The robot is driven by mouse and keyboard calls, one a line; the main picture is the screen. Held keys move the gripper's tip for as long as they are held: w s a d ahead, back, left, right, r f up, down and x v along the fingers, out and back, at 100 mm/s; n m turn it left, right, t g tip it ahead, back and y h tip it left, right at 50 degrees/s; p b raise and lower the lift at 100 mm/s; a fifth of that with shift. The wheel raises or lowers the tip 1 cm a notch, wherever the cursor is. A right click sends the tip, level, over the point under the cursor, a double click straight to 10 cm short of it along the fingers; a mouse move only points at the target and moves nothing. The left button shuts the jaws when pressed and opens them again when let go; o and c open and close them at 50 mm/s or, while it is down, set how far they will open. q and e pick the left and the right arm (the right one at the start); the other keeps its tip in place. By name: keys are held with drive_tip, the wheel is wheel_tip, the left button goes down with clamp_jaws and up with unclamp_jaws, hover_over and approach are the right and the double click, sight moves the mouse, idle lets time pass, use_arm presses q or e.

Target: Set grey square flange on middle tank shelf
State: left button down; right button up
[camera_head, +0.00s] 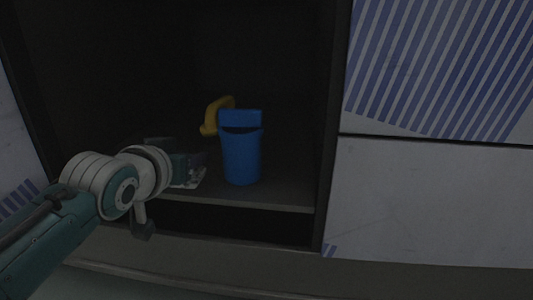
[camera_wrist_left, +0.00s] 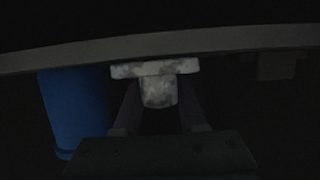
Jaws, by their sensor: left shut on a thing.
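The grey square flange (camera_wrist_left: 155,69) has a mottled square plate and a short round boss. My left gripper (camera_wrist_left: 158,100) is shut on it, with the boss between the two fingers. In the head view my left gripper (camera_head: 187,170) reaches inside the dark tank, above the shelf (camera_head: 275,194) and left of a blue bin. Only a small pale part of the flange shows there. I cannot tell whether the flange touches the shelf. My right gripper is not in view.
The blue bin (camera_head: 241,157) stands on the shelf close to the right of my gripper; it also shows in the left wrist view (camera_wrist_left: 75,110). A yellow curved object (camera_head: 214,117) is behind it. The tank's right side wall (camera_head: 328,150) bounds the opening. The interior is very dark.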

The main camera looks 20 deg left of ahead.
use_arm(q)
drive_tip(key=shift+f, duration=0.15)
drive_tip(key=shift+c, duration=2.3)
unclamp_jaws()
drive_tip(key=shift+r, duration=0.25)
drive_tip(key=p+v, duration=0.4)
drive_tip(key=shift+r, duration=0.3)
drive_tip(key=s+d+m+g+h+p, duration=0.1)
drive_tip(key=s+d+g, duration=0.4)
drive_tip(key=s, duration=0.8)
drive_tip(key=s+d+r+m+g+h+p, duration=0.1)
drive_tip(key=s+d+m+g+h+p, duration=0.1)
drive_tip(key=s, duration=1.2)
drive_tip(key=d+m+g+p, duration=0.1)
drive_tip(key=d+g+p, duration=0.1)
drive_tip(key=d+g, duration=0.1)
drive_tip(key=shift+s+d+r+m, duration=0.2)
drive_tip(key=shift+s+d+m, duration=0.1)
drive_tip(key=shift+d, duration=0.4)
